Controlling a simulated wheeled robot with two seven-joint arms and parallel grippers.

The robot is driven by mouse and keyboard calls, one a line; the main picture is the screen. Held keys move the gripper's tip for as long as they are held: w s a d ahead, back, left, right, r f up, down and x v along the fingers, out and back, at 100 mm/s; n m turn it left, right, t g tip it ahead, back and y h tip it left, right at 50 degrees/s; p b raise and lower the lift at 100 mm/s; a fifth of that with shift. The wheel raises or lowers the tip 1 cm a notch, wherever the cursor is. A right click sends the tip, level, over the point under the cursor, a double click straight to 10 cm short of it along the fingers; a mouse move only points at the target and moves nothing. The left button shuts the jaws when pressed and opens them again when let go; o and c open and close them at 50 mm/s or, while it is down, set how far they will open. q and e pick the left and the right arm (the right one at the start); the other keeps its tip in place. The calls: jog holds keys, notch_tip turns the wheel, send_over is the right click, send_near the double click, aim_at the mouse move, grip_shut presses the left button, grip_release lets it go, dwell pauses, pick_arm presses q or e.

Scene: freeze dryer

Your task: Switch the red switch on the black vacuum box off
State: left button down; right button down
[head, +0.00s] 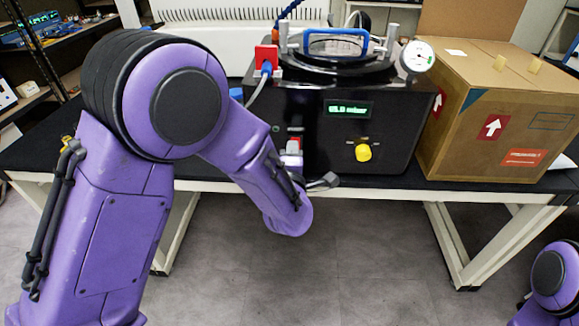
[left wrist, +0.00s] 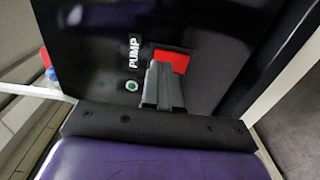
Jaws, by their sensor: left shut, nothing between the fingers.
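The black vacuum box (head: 385,140) stands on the black-topped bench in the head view, with a green lit display (head: 349,109) and a yellow knob (head: 363,152). The red switch (head: 295,140) is on its front, left of the knob, partly hidden by my left gripper (head: 291,155). In the left wrist view the red switch (left wrist: 173,61) sits beside a "PUMP" label (left wrist: 134,52). My left gripper (left wrist: 161,68) is shut and empty, its fingertips overlapping the switch's edge; I cannot tell if they touch. The switch's tilt is unclear. My right gripper is not in view.
A cardboard box (head: 500,120) stands close to the right of the vacuum box. The floor before the bench is clear.

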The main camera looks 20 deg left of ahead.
pick_arm(q)
jog(key=r+v, duration=0.1)
jog(key=v, duration=1.2)
jog(key=shift+r+b, duration=0.25)
jog(key=shift+b, duration=0.2)
jog(key=shift+d, duration=0.1)
